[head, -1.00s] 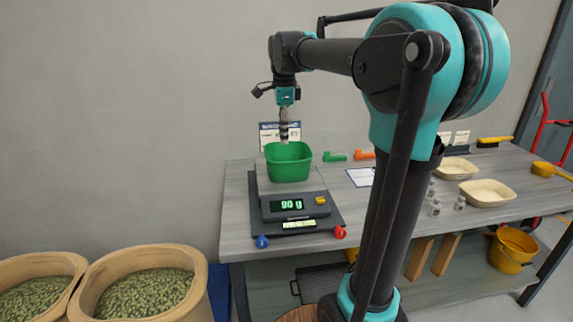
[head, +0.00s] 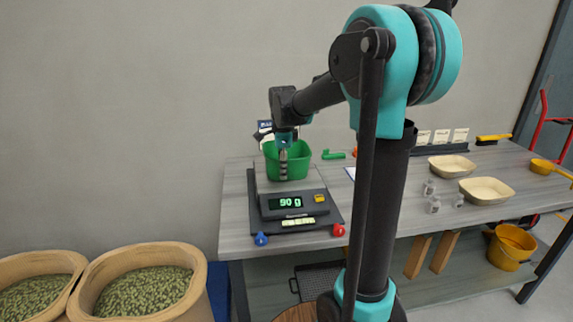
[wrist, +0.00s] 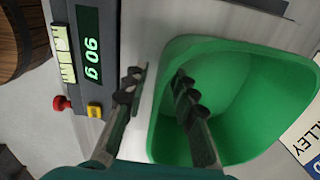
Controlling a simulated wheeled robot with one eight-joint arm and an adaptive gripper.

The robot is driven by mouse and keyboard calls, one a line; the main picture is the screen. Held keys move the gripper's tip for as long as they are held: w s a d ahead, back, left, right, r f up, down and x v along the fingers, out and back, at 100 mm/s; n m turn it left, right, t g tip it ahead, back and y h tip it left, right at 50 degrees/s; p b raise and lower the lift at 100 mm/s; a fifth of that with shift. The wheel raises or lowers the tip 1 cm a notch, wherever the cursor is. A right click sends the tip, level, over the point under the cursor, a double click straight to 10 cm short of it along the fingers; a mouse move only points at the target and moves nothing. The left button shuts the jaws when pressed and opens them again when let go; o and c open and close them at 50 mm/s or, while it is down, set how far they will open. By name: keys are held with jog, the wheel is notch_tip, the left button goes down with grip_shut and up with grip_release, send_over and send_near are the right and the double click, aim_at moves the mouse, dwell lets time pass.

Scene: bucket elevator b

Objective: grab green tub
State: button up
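The green tub (head: 299,163) stands upright on the pan of the scale (head: 292,202), whose display reads 90 g. In the wrist view the tub (wrist: 262,100) looks empty and fills the right half. My gripper (head: 283,170) is lowered at the tub's near side. In the wrist view my gripper (wrist: 157,82) is open, with one finger outside the tub's wall and the other inside it, so the rim lies between them. Whether either finger touches the wall cannot be told.
A red knob (head: 339,230) and a blue knob (head: 261,239) sit at the scale's front corners. A green scoop (head: 333,154) lies right of the tub. A sign stands behind it. Beige trays (head: 487,190) and small weights (head: 434,204) are farther right.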

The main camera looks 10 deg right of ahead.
notch_tip(320, 180, down, 2)
jog(key=shift+w, duration=0.1)
grip_shut()
dwell(0.5)
